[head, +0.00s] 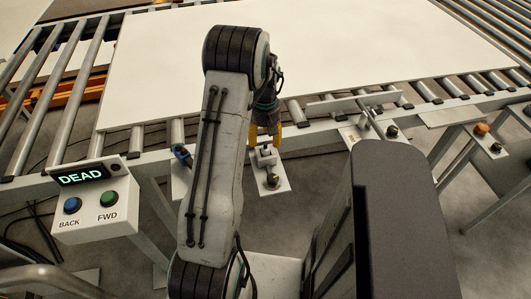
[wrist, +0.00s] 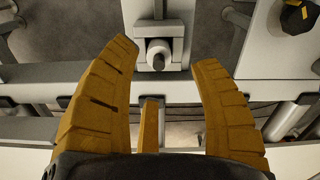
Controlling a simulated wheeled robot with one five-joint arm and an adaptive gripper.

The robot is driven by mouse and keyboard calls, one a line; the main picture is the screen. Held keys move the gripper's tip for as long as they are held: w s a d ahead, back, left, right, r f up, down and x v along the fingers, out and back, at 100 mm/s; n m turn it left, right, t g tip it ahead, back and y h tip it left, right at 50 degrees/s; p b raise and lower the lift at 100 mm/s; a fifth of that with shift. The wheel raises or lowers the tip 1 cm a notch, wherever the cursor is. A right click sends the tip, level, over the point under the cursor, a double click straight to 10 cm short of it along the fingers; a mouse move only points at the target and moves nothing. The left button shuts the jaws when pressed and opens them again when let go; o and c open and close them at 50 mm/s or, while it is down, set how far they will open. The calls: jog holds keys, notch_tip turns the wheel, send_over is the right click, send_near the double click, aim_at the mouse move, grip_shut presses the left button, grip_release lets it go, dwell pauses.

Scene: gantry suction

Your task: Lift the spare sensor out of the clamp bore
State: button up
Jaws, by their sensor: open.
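My gripper (head: 266,138) hangs at the conveyor's near edge, its yellow fingers pointing down over a small pale clamp (head: 266,157). In the wrist view my gripper (wrist: 163,55) is open and empty, one finger on each side of the clamp block (wrist: 178,47). A short pale round part with a dark end, which looks like the spare sensor (wrist: 158,58), sits in the block's opening between the fingertips. The fingers appear apart from it. In the head view my fingers partly hide the clamp top, and I cannot make out the sensor there.
A control box (head: 93,209) reads DEAD, with blue BACK and green FWD buttons. A large white panel (head: 300,55) lies on the rollers. A blue-and-black fitting (head: 182,153) is left of my arm. More brackets (head: 372,121) line the rail at right.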

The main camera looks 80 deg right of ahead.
aim_at(265, 147)
jog(key=shift+f+p, duration=0.45)
jog(key=shift+f, duration=2)
jog(key=shift+o, duration=0.2)
grip_shut()
